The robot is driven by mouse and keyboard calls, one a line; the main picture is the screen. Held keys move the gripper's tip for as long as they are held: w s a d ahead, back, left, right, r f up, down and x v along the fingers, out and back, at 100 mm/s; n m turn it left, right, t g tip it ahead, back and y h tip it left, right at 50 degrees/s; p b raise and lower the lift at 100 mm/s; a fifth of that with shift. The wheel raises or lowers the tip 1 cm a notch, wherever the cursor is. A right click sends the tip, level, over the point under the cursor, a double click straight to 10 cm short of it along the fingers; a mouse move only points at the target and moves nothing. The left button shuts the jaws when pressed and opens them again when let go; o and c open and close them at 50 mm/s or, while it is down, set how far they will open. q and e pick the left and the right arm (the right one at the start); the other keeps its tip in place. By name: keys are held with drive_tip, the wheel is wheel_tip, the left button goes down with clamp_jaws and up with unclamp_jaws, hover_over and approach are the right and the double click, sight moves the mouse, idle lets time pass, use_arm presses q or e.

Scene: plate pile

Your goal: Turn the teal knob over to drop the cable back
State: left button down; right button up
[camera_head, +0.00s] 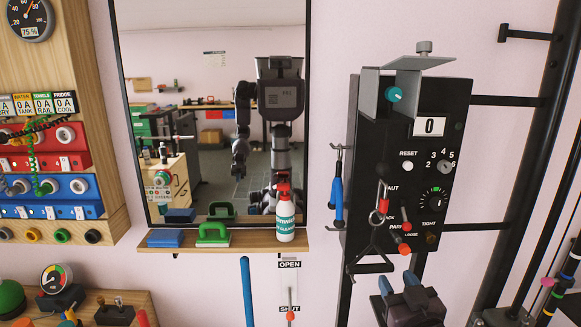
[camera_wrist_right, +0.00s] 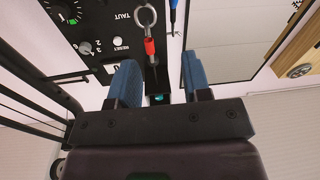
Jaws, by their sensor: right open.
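The teal knob (camera_head: 394,94) sits near the top of the black panel (camera_head: 450,110), under a grey metal bracket (camera_head: 415,64). A metal ring or clip with a red sleeve (camera_head: 382,206) hangs against the panel lower down; it also shows in the right wrist view (camera_wrist_right: 149,46). I cannot tell how the cable runs. My right gripper (camera_head: 399,282) is below the panel, well under the knob, open with nothing visible between its blue fingers (camera_wrist_right: 158,78). In the wrist view a small teal patch shows beyond the palm, mostly hidden. My left gripper is not in view.
A triangular black handle (camera_head: 371,265) and a red-tipped lever (camera_head: 404,248) are close to my right gripper. A blue-handled tool (camera_head: 338,200) hangs left of the panel. A shelf (camera_head: 185,248) holds a spray bottle (camera_head: 285,215) below a mirror. Black rack bars stand at right.

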drive_tip(key=s+d+f+g+h, duration=0.1)
drive_tip(key=s+d+f+g, duration=0.2)
drive_tip(key=s+f, duration=0.8)
drive_tip(key=s+d+f+m+g+h, duration=0.1)
drive_tip(key=s+d+f+g, duration=0.2)
drive_tip(key=s+f, duration=0.9)
wheel_tip(320, 180, down, 4)
drive_tip(key=shift+s+d+f+m+g, duration=0.2)
drive_tip(key=shift+s+d+m+g, duration=0.1)
drive_tip(key=shift+g, duration=0.2)
